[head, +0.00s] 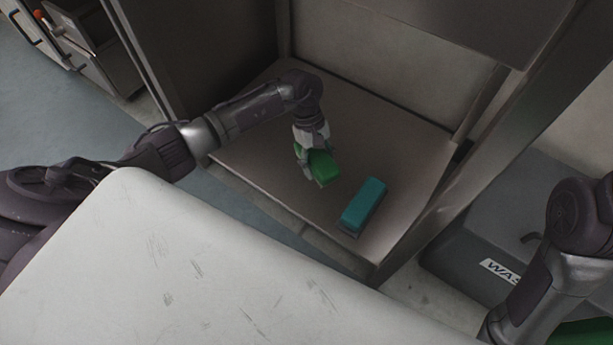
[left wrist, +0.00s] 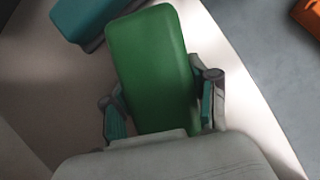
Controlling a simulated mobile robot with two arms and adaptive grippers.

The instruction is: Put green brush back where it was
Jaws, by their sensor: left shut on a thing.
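The green brush (head: 321,168) is a block held between the fingers of my left gripper (head: 312,152), over the grey shelf (head: 265,152). In the left wrist view the green brush (left wrist: 152,65) fills the middle, with a finger of my left gripper (left wrist: 160,112) on each side. I cannot tell whether the brush touches the shelf. A teal brush (head: 364,204) lies on the shelf to the right of and nearer than the green one. It also shows in the left wrist view (left wrist: 85,20), at the upper left. My right gripper is not in view; only the right arm shows.
The shelf sits inside a grey cabinet with a side post (head: 470,165) at right. A pale scratched surface (head: 170,270) fills the lower left. A dark bin labelled "WAS" (head: 480,240) stands at right. The shelf's left part is clear.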

